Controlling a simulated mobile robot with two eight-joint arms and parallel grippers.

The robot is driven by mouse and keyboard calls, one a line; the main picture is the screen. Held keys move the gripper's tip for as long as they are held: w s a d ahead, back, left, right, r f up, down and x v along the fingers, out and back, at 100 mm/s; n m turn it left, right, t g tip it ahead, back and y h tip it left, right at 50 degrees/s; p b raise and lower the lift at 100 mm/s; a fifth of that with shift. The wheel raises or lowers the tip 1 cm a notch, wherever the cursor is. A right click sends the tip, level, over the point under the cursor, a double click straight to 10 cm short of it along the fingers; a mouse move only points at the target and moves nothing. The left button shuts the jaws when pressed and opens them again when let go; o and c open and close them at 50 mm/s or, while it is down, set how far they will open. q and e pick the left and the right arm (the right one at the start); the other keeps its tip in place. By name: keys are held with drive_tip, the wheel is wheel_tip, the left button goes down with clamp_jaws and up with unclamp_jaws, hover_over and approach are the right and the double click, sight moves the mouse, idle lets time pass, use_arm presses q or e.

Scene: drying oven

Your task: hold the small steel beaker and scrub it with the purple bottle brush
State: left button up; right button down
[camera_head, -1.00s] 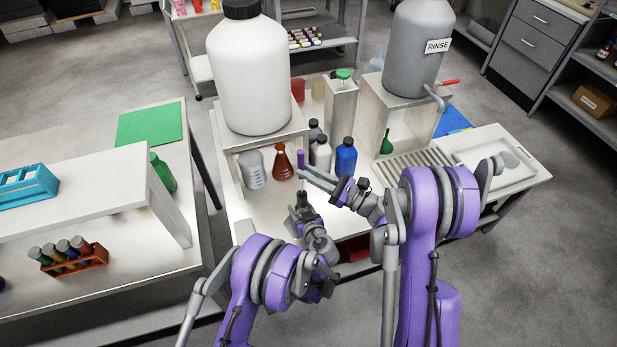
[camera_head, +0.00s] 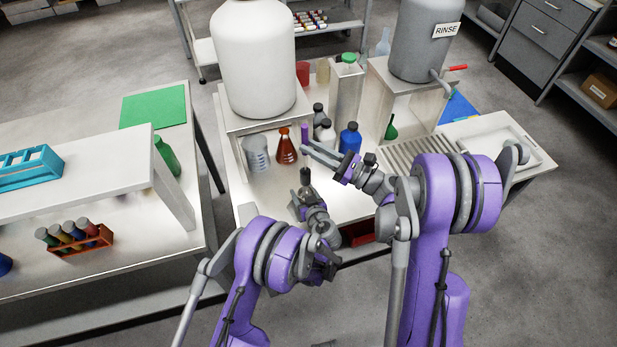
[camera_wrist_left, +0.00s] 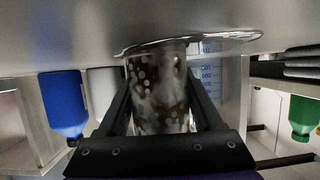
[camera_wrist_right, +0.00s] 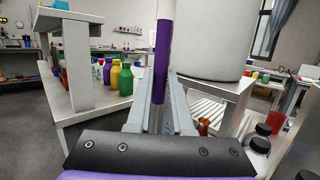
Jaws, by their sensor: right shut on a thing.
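The small steel beaker (camera_wrist_left: 158,90), spotted with pale patches, stands between the fingers of my left gripper (camera_wrist_left: 160,85), which press both its sides in the left wrist view. In the head view the beaker (camera_head: 305,176) is small and dark at the tip of my left gripper (camera_head: 304,196). My right gripper (camera_wrist_right: 165,105) is shut on the purple bottle brush (camera_wrist_right: 162,50), whose handle stands upright. In the head view my right gripper (camera_head: 314,150) and the brush (camera_head: 304,132) are above the beaker in the picture. The bristles cannot be made out.
A red flask (camera_head: 286,148), a glass beaker (camera_head: 257,153) and a blue bottle (camera_head: 350,139) stand behind my grippers. A big white bottle (camera_head: 255,60) sits on a raised stand. A grey RINSE tank (camera_head: 423,45) and a drain rack (camera_head: 420,155) are at right.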

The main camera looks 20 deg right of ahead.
use_arm(q)
drive_tip(key=o, duration=0.4)
drive_tip(key=shift+c, duration=0.2)
